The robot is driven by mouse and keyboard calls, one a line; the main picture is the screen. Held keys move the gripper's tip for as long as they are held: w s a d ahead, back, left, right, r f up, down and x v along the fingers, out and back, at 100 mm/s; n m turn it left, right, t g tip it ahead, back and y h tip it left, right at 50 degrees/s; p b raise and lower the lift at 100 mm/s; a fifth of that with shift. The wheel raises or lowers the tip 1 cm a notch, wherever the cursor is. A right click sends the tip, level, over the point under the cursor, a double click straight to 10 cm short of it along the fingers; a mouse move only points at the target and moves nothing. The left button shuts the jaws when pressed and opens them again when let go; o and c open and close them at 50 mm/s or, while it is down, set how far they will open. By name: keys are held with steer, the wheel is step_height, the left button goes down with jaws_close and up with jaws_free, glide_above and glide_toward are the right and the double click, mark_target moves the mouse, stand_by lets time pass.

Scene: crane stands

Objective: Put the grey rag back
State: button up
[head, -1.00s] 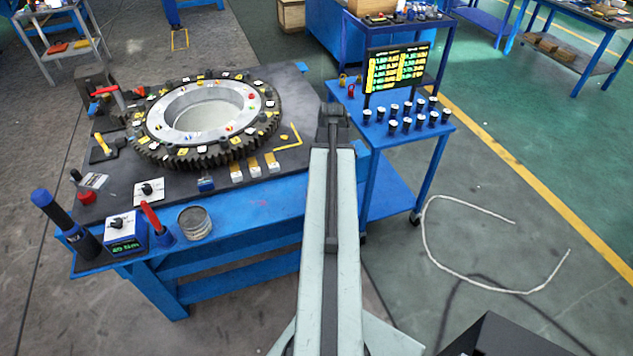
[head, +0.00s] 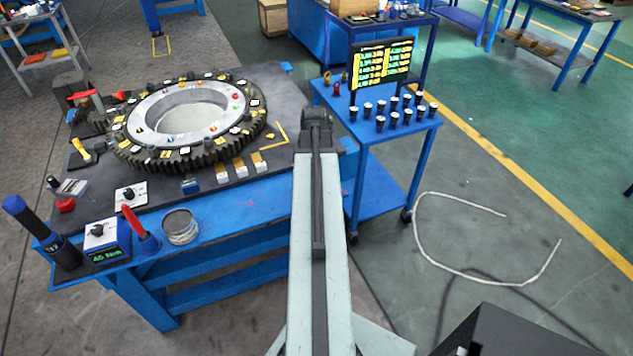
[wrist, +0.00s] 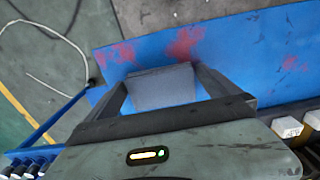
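A flat grey piece, which looks like the grey rag (wrist: 165,87), spans the space between the two fingers of my gripper (wrist: 163,88) in the wrist view. Both fingers appear to touch its sides, so my gripper looks shut on it. It is held over a blue surface with red marks. In the head view my arm's end hides the fingers and the rag. The arm's end is beside the right edge of the workbench (head: 250,207), near the blue cart.
A large gear ring (head: 190,120) lies on the bench among small tools. A round tin (head: 180,227) stands at its front edge. The blue cart (head: 400,150) holds several black cups and a display board (head: 382,65). A white cable (head: 480,278) lies on the open floor at right.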

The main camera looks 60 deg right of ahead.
steer(key=shift+r, duration=0.15)
step_height(320, 180, up, 12)
steer(key=p, duration=1.2)
steer(key=w+a+n, duration=0.4)
steer(key=w+a, duration=1.4)
steer(key=a, duration=0.4)
steer(key=w+a+n, duration=0.1)
steer(key=w+a, duration=0.1)
steer(key=a, duration=1.1)
steer(key=w+a+n, duration=0.2)
steer(key=a, duration=1.2)
steer(key=shift+a, duration=0.2)
steer(key=shift+w, duration=0.1)
